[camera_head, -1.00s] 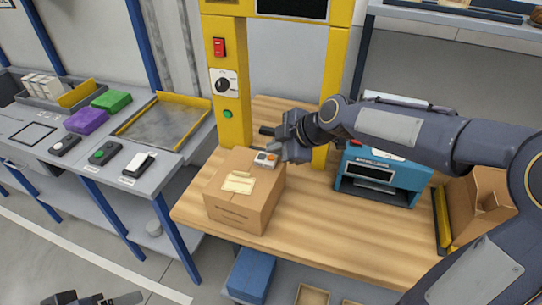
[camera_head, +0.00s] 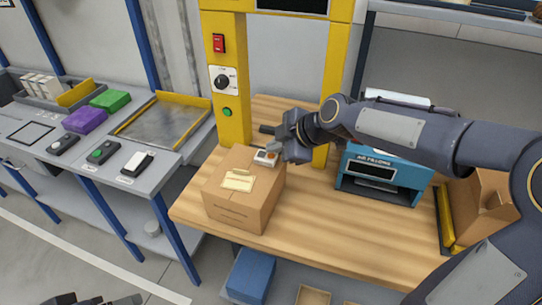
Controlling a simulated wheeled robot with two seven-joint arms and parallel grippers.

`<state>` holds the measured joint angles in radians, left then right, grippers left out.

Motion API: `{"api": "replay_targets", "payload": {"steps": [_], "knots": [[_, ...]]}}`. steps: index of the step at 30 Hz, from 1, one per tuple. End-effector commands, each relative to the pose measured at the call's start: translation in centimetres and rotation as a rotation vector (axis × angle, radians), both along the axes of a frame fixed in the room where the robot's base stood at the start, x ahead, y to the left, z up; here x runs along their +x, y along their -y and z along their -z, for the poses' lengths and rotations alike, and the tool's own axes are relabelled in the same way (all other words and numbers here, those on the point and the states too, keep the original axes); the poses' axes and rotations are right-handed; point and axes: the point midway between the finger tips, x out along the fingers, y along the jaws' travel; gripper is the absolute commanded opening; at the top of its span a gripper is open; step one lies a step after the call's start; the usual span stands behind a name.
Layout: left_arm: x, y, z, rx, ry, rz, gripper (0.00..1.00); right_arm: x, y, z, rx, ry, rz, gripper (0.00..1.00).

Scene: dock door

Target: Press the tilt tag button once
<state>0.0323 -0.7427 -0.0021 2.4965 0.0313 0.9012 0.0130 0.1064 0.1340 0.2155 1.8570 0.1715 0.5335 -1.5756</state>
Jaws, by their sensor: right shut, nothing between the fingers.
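The tilt tag (camera_head: 265,158) is a small white device with an orange part, on the top face of a brown cardboard box (camera_head: 236,208) near its back right corner. My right gripper (camera_head: 273,147) is shut and empty, with its tip just above the tag's back edge. I cannot tell whether it touches the tag. The tip partly covers the tag. My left gripper (camera_head: 100,300) shows only in part at the bottom left edge, far from the box.
The box stands on a wooden table (camera_head: 325,220) under a yellow frame (camera_head: 233,125) with a switch, a knob and a green button. A blue printer-like machine (camera_head: 382,178) stands right of it. A grey bench (camera_head: 60,165) with small devices stands left.

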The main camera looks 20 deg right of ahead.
Motion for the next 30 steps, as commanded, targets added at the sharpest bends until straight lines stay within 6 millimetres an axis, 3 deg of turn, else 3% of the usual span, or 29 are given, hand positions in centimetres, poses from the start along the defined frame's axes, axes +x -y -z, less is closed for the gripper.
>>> {"api": "replay_targets", "payload": {"steps": [30], "knots": [[0.0,0.0,0.87,0.0,0.0,0.0,0.76,-0.02,-0.01,0.6,0.0,-0.001,-0.001,0.0]]}}
